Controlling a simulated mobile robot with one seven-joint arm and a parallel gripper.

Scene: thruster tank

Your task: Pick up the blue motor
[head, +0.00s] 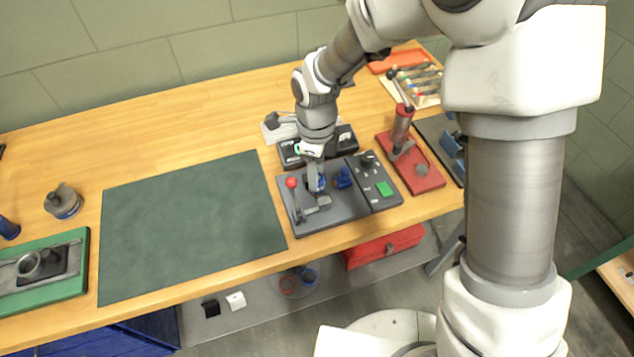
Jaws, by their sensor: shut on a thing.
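The blue motor (321,183) is a small blue shape at my gripper's fingers, over the dark grey test board (340,211). My gripper (317,187) points down and is shut on it. The fingers and wrist hide much of the motor, so I cannot tell whether it touches the board. A second blue part (343,178) sits just to the right on the same board.
A red-knobbed lever (292,184) stands close left of my gripper. The board's right side has a green button (384,188). A red base (419,176) with an upright cylinder stands further right. The dark green mat (190,225) to the left is clear.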

